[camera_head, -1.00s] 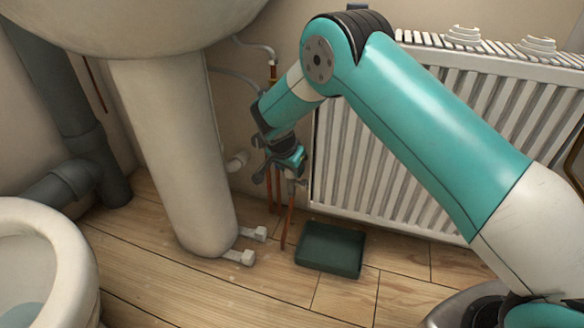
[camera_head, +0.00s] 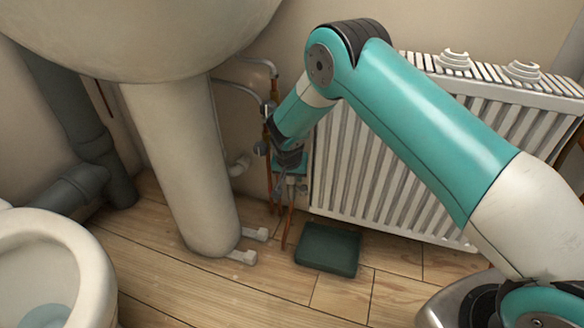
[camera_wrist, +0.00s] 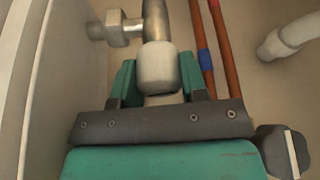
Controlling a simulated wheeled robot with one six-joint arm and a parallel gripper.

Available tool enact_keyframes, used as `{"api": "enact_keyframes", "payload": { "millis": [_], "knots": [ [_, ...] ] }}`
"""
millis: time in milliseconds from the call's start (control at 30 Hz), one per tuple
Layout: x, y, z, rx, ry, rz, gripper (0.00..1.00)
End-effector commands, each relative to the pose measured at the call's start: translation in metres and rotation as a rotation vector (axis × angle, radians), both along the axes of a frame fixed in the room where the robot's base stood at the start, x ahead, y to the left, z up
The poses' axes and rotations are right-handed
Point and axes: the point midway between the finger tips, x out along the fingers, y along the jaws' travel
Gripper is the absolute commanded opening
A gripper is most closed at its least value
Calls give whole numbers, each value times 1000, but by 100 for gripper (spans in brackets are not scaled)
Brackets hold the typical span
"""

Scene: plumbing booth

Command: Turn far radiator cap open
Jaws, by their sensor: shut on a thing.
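The radiator cap (camera_wrist: 158,68) is a white rounded piece on the valve at the end of the radiator, in the middle of the wrist view. My gripper (camera_wrist: 160,78) has one teal finger on each side of it and is shut on it. In the head view my gripper (camera_head: 290,168) points down beside the near-left edge of the white radiator (camera_head: 360,165). The cap cannot be made out there behind the gripper. A metal valve fitting (camera_wrist: 124,27) joins the cap's pipe to the radiator side in the wrist view.
Copper pipes (camera_wrist: 212,45) run close to the right of the gripper in the wrist view. A white waste pipe (camera_wrist: 290,38) stands further right. The sink pedestal (camera_head: 185,165) is left of the arm. A dark green tray (camera_head: 328,250) lies on the floor below.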

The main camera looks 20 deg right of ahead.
Motion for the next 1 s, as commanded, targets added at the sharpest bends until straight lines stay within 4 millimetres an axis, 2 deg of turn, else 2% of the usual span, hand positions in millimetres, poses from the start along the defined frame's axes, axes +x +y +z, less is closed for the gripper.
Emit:
{"api": "enact_keyframes", "payload": {
  "millis": [233, 700, 733, 800, 833, 1000],
  "knots": [
    [-1, 0, 1, -1, 4, 79, 16],
    [-1, 0, -1, -1, 4, 94, 16],
    [-1, 0, -1, -1, 4, 94, 45],
    [-1, 0, -1, -1, 4, 94, 61],
    [-1, 0, 0, -1, 4, 94, 66],
    [0, 0, 0, 0, 2, 94, 66]
  ]
}}
